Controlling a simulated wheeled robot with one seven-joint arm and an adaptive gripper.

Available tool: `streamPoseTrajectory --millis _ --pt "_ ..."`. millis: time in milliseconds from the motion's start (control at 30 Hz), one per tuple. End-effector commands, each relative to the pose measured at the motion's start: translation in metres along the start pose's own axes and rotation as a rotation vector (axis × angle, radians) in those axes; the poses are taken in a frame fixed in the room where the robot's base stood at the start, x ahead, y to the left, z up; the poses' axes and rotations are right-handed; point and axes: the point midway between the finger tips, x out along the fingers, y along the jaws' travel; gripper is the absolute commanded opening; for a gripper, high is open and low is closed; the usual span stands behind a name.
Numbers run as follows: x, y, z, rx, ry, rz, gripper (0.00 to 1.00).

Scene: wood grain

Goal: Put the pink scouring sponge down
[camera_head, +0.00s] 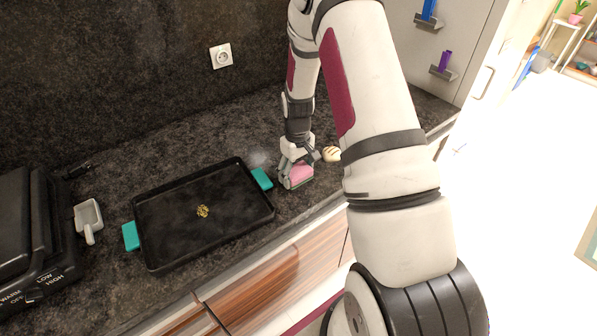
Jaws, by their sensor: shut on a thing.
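The pink scouring sponge (301,173) is in my gripper (296,181), at the right of the black tray. My gripper points down and is shut on the sponge, close over the dark counter. I cannot tell whether the sponge touches the counter. The gripper's fingers hide part of the sponge.
A black baking tray (160,222) with teal handles holds a small yellowish clump (203,211). A bread-like item (331,154) lies just right of my gripper. A grey scoop-like dish (88,216) and a black appliance (30,240) are at the left. The dark counter (190,157) is clear behind the tray.

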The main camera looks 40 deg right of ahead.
Motion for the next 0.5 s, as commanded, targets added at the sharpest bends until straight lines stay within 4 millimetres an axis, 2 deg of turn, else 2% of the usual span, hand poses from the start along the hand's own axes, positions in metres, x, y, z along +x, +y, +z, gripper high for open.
streamPoseTrajectory --millis 267,300,400,500 --pt "0.0026 0.0001 -0.0002 0.0 0.0 0.0 0.35" --pt "0.0032 0.0001 -0.0002 0.0 0.0 0.0 0.72" --pt "0.0026 0.0001 -0.0001 0.0 0.0 0.0 0.9" --pt "0.0026 0.0001 -0.0001 0.0 0.0 0.0 0.9"
